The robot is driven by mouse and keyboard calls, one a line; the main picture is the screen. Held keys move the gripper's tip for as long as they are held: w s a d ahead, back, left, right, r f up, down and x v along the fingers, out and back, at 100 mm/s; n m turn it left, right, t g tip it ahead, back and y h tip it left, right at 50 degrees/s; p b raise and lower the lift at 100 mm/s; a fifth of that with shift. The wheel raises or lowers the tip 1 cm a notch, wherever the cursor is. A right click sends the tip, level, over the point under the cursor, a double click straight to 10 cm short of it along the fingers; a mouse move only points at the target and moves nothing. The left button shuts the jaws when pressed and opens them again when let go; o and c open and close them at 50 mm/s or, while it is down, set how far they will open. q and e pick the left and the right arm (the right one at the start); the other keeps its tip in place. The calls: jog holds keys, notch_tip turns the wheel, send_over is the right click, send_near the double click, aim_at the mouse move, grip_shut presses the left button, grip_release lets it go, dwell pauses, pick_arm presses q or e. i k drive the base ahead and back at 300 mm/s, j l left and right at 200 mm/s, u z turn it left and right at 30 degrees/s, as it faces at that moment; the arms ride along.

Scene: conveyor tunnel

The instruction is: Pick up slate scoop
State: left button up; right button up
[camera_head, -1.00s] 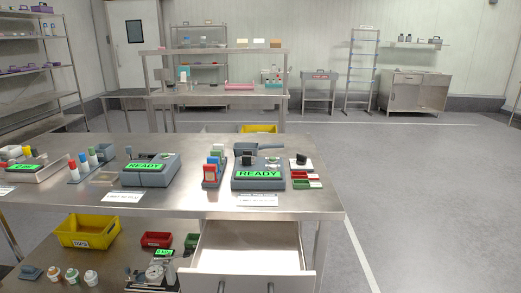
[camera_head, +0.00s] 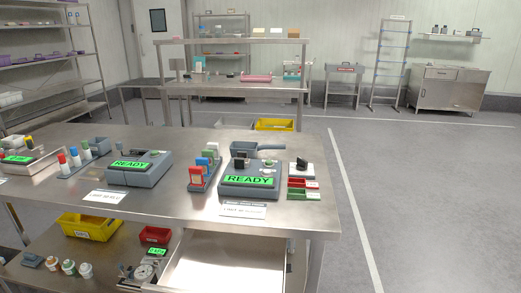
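A slate-grey scoop (camera_head: 244,147) lies on the steel table (camera_head: 150,207) in the head view. It is behind the right-hand grey device with a green READY screen (camera_head: 247,179). Its handle (camera_head: 271,149) points right, and the device may hide part of its near side. Neither of my grippers is in view.
Left of that device stands a rack of coloured items (camera_head: 203,172). Red and green trays (camera_head: 298,189) and a dark-topped item (camera_head: 302,165) are to its right. A drawer (camera_head: 220,262) is open below the table front. Open floor (camera_head: 430,200) lies to the right.

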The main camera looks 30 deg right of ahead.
aim_at(252, 148)
jog(key=i+l, duration=0.1)
jog(key=l, duration=1.2)
jog(key=i+l, duration=0.1)
jog(key=l, duration=2.5)
jog(key=i, duration=0.05)
